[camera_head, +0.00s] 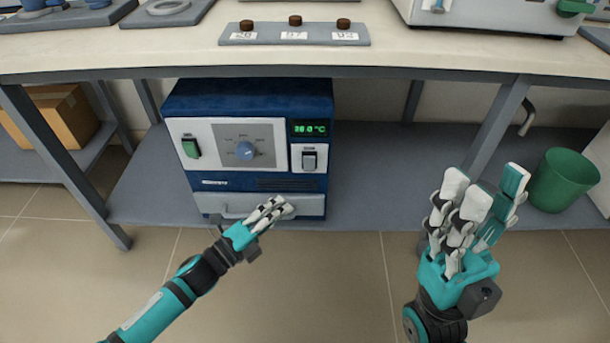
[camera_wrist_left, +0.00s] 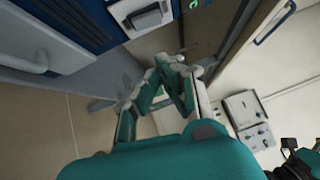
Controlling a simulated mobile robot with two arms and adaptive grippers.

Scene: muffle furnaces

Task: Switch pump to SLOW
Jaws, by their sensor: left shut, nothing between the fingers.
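A blue furnace unit (camera_head: 250,100) stands on the lower shelf, with a dial (camera_head: 245,150), a green rocker switch (camera_head: 191,148) and a green lit display (camera_head: 310,129). A dark grey rocker switch (camera_head: 309,160) sits on a white plate below the display; a switch also shows at the top of the left wrist view (camera_wrist_left: 150,15). Its label is too small to read. My left gripper (camera_head: 278,207) is shut and empty, in front of the unit's lower edge, below the grey switch. My right gripper (camera_head: 485,190) is open and empty, to the right of the unit.
The bench top (camera_head: 180,52) overhangs the unit and carries a grey strip with brown-topped items (camera_head: 294,36). Table legs flank the shelf (camera_head: 375,180). A green bin (camera_head: 563,180) stands at the right, a cardboard box (camera_head: 55,118) at the left. The floor in front is clear.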

